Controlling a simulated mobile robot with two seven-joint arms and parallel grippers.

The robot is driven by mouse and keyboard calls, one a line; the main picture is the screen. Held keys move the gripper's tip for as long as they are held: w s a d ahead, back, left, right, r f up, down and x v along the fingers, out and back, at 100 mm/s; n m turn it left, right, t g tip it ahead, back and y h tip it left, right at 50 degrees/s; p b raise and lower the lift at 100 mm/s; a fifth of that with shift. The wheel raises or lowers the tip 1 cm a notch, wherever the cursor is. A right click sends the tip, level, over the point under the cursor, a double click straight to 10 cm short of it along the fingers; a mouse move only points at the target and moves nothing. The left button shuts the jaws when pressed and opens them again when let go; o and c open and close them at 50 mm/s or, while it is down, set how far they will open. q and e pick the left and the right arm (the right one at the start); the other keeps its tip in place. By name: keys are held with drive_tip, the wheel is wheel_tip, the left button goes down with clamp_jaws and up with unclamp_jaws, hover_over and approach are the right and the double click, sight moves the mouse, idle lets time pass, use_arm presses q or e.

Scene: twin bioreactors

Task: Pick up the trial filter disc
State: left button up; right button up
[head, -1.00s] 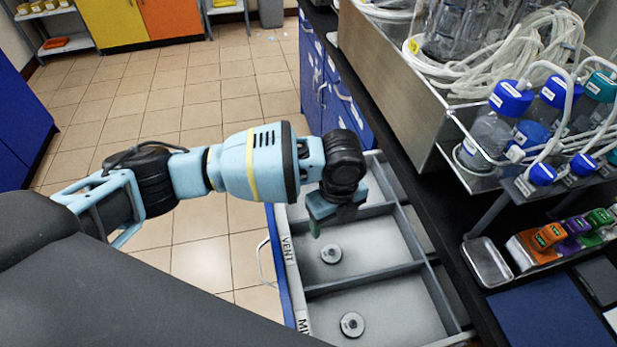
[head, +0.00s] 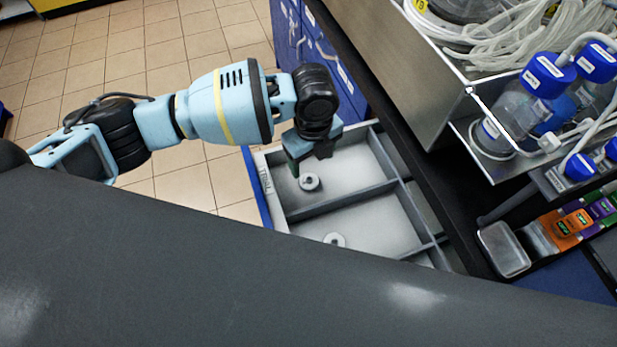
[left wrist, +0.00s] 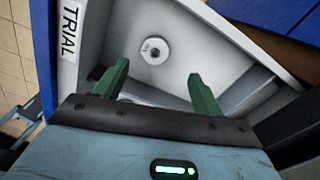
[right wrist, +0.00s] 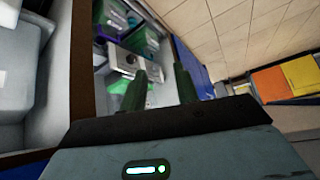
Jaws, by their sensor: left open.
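The trial filter disc (left wrist: 155,50) is a small pale ring with a dark centre. It lies flat in the drawer compartment labelled TRIAL (left wrist: 70,30). In the head view the disc (head: 310,181) is in the far compartment of the open drawer (head: 345,195). My left gripper (head: 298,165) is above that compartment, just beside the disc in the picture. In the left wrist view its green fingers (left wrist: 158,85) are apart and empty, with the disc beyond their tips. My right gripper (right wrist: 160,80) shows only in its wrist view, fingers apart, with nothing visibly held.
A second disc (head: 334,239) lies in the nearer compartment. Drawer dividers and walls surround the left gripper. A black bench to the right carries a metal tray (head: 503,248), blue-capped bottles (head: 548,75) and tubing. My grey body hides the drawer's near part.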

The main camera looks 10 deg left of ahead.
sight(310, 179)
use_arm(q)
wheel_tip(310, 179, down, 2)
drive_tip(key=shift+f, duration=0.1)
drive_tip(key=shift+s+a+f, duration=0.1)
drive_tip(key=shift+s+f, duration=0.1)
drive_tip(key=shift+f, duration=1.05)
drive_tip(key=shift+s+a+f, duration=0.1)
drive_tip(key=shift+s+f, duration=0.05)
drive_tip(key=shift+f, duration=1.1)
drive_tip(key=c, duration=1)
drive_tip(key=shift+c, duration=0.2)
drive_tip(key=shift+r, duration=0.15)
wheel_tip(310, 179, up, 10)
drive_tip(key=shift+p, duration=0.35)
